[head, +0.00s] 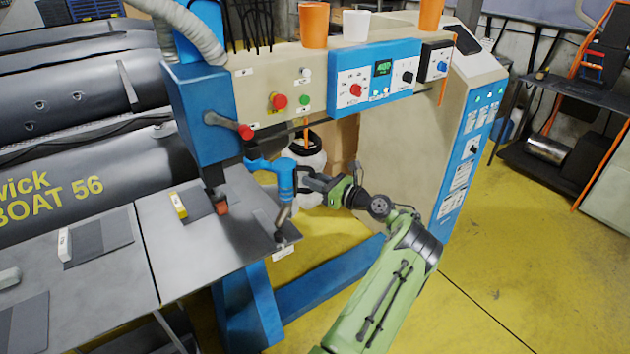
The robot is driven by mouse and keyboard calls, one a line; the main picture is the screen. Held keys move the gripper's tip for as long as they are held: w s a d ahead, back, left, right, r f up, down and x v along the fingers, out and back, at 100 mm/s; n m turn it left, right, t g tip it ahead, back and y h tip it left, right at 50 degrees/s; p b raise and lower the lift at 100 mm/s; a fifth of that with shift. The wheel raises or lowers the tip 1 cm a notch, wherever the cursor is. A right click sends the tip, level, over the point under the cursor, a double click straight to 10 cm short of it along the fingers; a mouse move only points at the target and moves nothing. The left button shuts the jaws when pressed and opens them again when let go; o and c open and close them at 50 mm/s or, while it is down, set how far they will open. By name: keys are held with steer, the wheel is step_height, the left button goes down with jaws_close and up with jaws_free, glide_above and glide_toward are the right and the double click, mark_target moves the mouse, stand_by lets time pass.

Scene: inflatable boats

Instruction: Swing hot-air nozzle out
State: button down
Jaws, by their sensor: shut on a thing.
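The hot-air nozzle is a blue swing unit (286,178) on the blue welding machine, with a short metal tip (282,217) pointing down. A blue arm reaches from it left towards the machine's column. The tip is near the right end of the grey work table (235,240), close to its edge. My gripper (304,180) comes in from the right and is shut on the nozzle's dark handle (301,170), beside the blue body. The fingers are small and dark here, so the exact contact is hard to see.
A red-knobbed lever (245,132) sticks out left of the nozzle. The control panel (375,80) with cups on top hangs above. A white container (309,160) stands behind my gripper. A blue base beam (330,275) runs below. Yellow floor lies open at right.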

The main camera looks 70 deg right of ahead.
steer(key=shift+w+r, duration=0.25)
steer(key=shift+r, duration=0.15)
steer(key=c, duration=1.4)
jaws_free()
steer(key=shift+o, duration=1.1)
steer(key=shift+w+d+f, duration=0.1)
steer(key=shift+w+d, duration=0.1)
steer(key=shift+o, duration=0.3)
steer(key=shift+w+d+f, duration=0.1)
steer(key=shift+w+f, duration=0.05)
steer(key=shift+s+f, duration=0.1)
steer(key=shift+s, duration=0.15)
steer(key=v, duration=1.5)
steer(key=shift+s+a, duration=0.25)
